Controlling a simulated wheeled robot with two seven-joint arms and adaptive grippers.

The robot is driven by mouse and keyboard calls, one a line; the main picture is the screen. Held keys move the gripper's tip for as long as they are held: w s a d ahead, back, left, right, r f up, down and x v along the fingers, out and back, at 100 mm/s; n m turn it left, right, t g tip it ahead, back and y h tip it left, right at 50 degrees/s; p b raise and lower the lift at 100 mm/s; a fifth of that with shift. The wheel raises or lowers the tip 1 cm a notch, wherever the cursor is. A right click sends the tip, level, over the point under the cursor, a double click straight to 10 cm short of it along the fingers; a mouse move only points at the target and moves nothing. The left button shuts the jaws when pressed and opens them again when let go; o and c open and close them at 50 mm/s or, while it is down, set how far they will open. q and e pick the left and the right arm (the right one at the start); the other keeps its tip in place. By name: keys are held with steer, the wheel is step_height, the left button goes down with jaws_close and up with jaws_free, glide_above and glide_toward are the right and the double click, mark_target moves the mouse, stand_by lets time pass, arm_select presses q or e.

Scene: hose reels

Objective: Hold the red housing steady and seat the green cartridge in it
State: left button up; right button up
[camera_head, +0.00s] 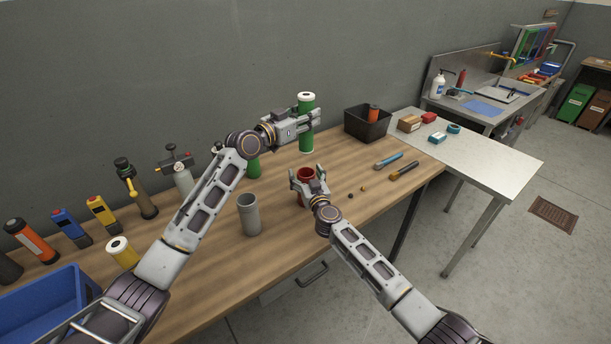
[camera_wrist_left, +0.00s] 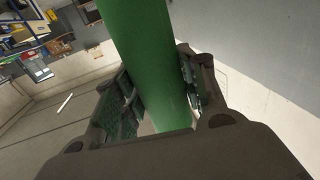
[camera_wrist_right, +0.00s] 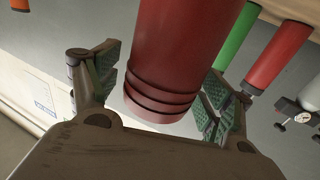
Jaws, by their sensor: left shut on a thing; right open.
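The green cartridge (camera_head: 306,138), a tall cylinder with a white ring top, is upright in my left gripper (camera_head: 312,119). In the left wrist view the green cartridge (camera_wrist_left: 150,60) runs between both fingers, which are shut on it. In the head view it shows above and behind the red housing (camera_head: 306,174); the two look apart. The red housing is an open-topped cup upright on the bench. My right gripper (camera_head: 309,183) is open, with its fingers either side of the housing. In the right wrist view the ribbed red housing (camera_wrist_right: 175,60) sits between the spread fingers.
A grey cup (camera_head: 249,214) stands left of the housing. Another green cylinder (camera_head: 254,168) is partly behind my left arm. A black bin (camera_head: 368,124) stands at the back right. Blue-handled (camera_head: 388,161) and orange-handled (camera_head: 404,171) tools lie right. A blue bin (camera_head: 45,300) is at far left.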

mark_target(306, 136)
steer(key=shift+c, duration=0.2)
steer(key=c, duration=1.2)
arm_select(q)
steer(key=shift+d+f, duration=0.1)
steer(key=shift+f, duration=0.05)
steer(key=shift+d+f+m+g+h, duration=0.3)
steer(key=shift+f+m+g+h, duration=0.1)
steer(key=shift+f, duration=0.3)
steer(key=shift+d+f+m+g+h, duration=0.3)
steer(key=shift+f+g+h, duration=0.1)
steer(key=shift+f, duration=0.3)
steer(key=shift+s+d+f+m+g+h, duration=0.15)
steer(key=shift+f+m+g+h, duration=0.25)
steer(key=shift+f, duration=0.2)
steer(key=shift+d+f+m+g+h, duration=0.2)
steer(key=shift+f+m+g, duration=0.1)
steer(key=shift+f+g, duration=0.25)
steer(key=shift+a+f+m+g+h, duration=0.25)
steer(key=shift+f+m+g+h, duration=0.3)
steer(key=shift+f+g, duration=0.2)
steer(key=shift+a+f+m+g, duration=0.1)
steer(key=shift+a+m+g, duration=0.15)
steer(key=shift+g, duration=0.05)
steer(key=shift+a+g+h, duration=0.25)
steer(key=shift+a+g, duration=0.05)
steer(key=shift+a, duration=0.25)
